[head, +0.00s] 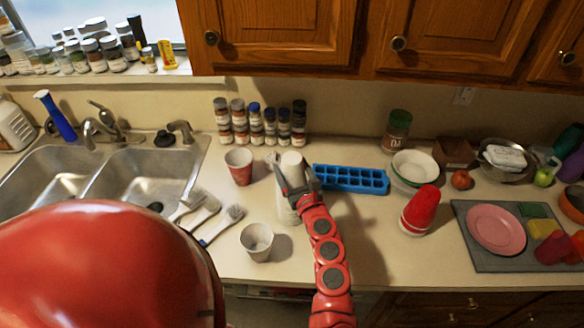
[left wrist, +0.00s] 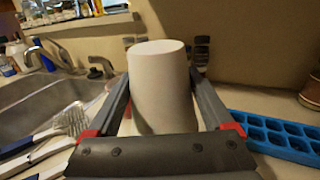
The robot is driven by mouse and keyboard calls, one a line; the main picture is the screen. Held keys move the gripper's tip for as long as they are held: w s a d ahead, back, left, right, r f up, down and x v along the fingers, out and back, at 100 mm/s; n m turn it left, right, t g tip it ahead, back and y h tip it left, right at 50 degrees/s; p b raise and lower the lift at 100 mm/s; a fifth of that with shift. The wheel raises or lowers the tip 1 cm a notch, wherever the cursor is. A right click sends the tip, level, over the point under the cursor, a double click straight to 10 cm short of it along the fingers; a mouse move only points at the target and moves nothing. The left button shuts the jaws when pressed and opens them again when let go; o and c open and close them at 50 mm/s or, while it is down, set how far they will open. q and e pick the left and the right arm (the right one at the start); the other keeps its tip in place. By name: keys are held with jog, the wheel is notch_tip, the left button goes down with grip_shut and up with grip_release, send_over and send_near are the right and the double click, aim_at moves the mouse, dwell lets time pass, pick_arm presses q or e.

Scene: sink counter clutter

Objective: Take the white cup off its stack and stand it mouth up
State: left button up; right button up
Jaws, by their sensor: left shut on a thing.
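The white cup (head: 291,159) is upside down, its closed base facing up, in the head view. It also fills the middle of the left wrist view (left wrist: 162,85). My left gripper (head: 294,186) is shut on it, with one finger on each side. A white cup-like shape (head: 287,209) shows below the gripper, likely the stack; the gripper hides where the two meet, so I cannot tell whether they touch. My right gripper is not in view.
A red cup (head: 239,168) stands left of the gripper and a pale cup (head: 257,242) stands mouth up in front. Brushes (head: 210,215) lie by the sink (head: 120,170). A blue ice tray (head: 350,179) and upturned red cups (head: 420,210) are to the right. The front counter is partly clear.

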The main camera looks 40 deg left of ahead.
aim_at(292, 158)
pick_arm(q)
jog(key=shift+r, duration=0.2)
notch_tip(292, 158, up, 4)
jog(key=shift+r, duration=0.1)
notch_tip(292, 158, up, 7)
jog(key=p, duration=0.3)
jog(key=shift+r+p, duration=0.2)
jog(key=shift+p, duration=0.15)
notch_tip(292, 158, up, 4)
jog(key=p, duration=0.4)
jog(key=shift+r, duration=0.1)
jog(key=shift+r+b, duration=0.15)
jog(key=shift+b, duration=0.25)
notch_tip(292, 158, up, 2)
